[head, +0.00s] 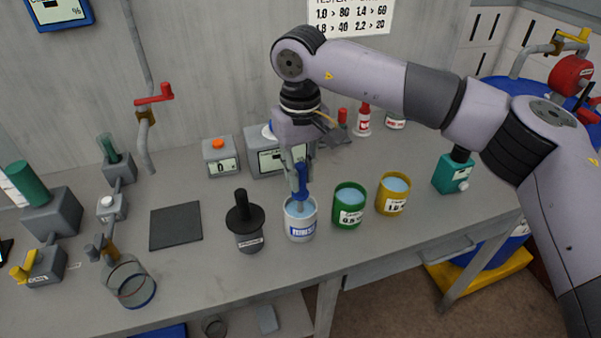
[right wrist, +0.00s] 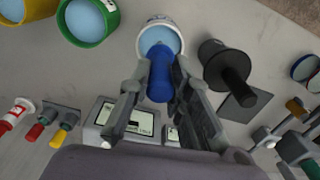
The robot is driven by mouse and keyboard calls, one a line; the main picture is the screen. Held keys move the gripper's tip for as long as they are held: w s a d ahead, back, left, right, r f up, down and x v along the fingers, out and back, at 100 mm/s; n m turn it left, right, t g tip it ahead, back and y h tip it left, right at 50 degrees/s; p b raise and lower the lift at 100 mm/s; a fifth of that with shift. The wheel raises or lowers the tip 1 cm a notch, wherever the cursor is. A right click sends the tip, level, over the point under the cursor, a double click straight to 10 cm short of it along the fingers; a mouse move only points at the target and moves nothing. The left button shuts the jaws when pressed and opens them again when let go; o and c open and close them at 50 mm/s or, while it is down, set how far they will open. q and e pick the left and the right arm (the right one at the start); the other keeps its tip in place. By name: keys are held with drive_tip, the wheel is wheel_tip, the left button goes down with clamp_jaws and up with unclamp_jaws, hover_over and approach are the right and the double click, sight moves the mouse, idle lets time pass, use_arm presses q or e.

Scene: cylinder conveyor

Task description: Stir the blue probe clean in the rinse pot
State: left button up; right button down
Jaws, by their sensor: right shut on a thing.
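My right gripper (head: 299,168) is shut on the blue probe (head: 302,184) and holds it upright above the rinse pot. The rinse pot (head: 300,230) is a white cup with a blue label and light blue liquid, standing on the bench. The probe's lower end is at the liquid; how deep it goes I cannot tell. In the right wrist view the blue probe (right wrist: 160,82) sits between the fingers, with the rinse pot (right wrist: 143,40) just beyond it. My left gripper is not in view.
A green pot (head: 346,218) and a yellow pot (head: 381,206) stand right of the rinse pot. A dark holder with a black top (head: 246,218) stands close on its left. A display box (head: 262,160) is behind. A dark mat (head: 175,227) lies further left, bare.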

drive_tip(key=shift+r+p, duration=2.65)
drive_tip(key=shift+r, duration=1.8)
